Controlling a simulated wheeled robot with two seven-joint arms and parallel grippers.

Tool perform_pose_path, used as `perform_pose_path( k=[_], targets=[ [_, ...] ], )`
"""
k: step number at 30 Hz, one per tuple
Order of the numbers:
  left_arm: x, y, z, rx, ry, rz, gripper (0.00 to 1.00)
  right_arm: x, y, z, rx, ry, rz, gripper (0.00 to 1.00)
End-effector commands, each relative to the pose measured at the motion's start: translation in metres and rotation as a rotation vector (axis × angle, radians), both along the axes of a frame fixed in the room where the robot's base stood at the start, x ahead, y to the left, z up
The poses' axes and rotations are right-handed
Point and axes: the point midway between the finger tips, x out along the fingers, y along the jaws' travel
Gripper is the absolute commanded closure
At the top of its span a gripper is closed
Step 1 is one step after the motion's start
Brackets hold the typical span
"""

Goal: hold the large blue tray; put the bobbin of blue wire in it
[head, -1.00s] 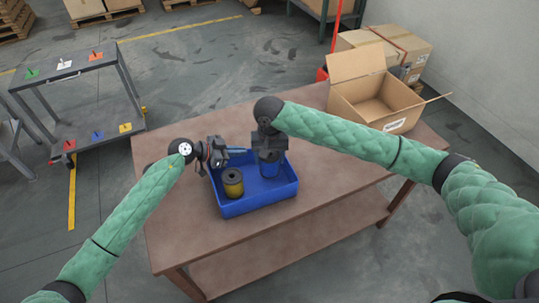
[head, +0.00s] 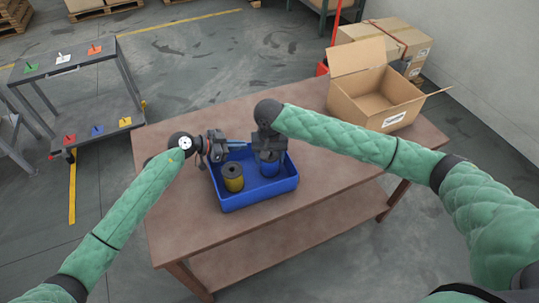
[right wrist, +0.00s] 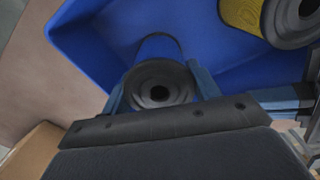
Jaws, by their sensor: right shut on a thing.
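The large blue tray (head: 258,196) sits on the brown table. The bobbin of blue wire (head: 270,167) is upright inside the tray, towards its right side; I cannot tell whether it touches the floor. My right gripper (head: 269,154) is above it, shut on it. In the right wrist view the bobbin's dark round end (right wrist: 158,88) shows between the two fingers, with the tray's blue wall (right wrist: 85,50) beside it. My left gripper (head: 228,147) is at the tray's back left rim; its fingertips are too small to tell whether they are closed on it.
A bobbin of yellow wire (head: 233,178) stands in the tray's left part. An open cardboard box (head: 375,98) is on the table's back right. A trolley (head: 75,90) with coloured markers stands at left. The table's front and right are clear.

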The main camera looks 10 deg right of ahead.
Motion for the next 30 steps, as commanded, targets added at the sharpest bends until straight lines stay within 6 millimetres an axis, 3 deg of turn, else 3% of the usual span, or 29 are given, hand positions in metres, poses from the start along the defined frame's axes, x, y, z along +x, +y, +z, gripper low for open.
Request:
perform_pose_path(
  k=[17, 18, 21, 30],
  targets=[
    [0.0000, 0.0000, 0.0000, 0.000, 0.000, 0.000, 1.00, -0.0001, 0.0003, -0.0081, 0.001, 0.000, 0.001, 0.72],
    [0.0000, 0.0000, -0.0001, 0.000, 0.000, 0.000, 1.00, -0.0002, 0.0003, -0.0081, 0.001, 0.000, 0.001, 0.33],
    [0.0000, 0.0000, -0.0001, 0.000, 0.000, 0.000, 1.00, -0.0002, 0.0002, -0.0081, 0.001, 0.000, 0.001, 0.14],
    [0.0002, 0.0005, 0.0000, 0.000, 0.000, 0.001, 1.00, 0.0000, -0.0007, -0.0072, -0.001, 0.000, 0.000, 0.14]
  ],
)
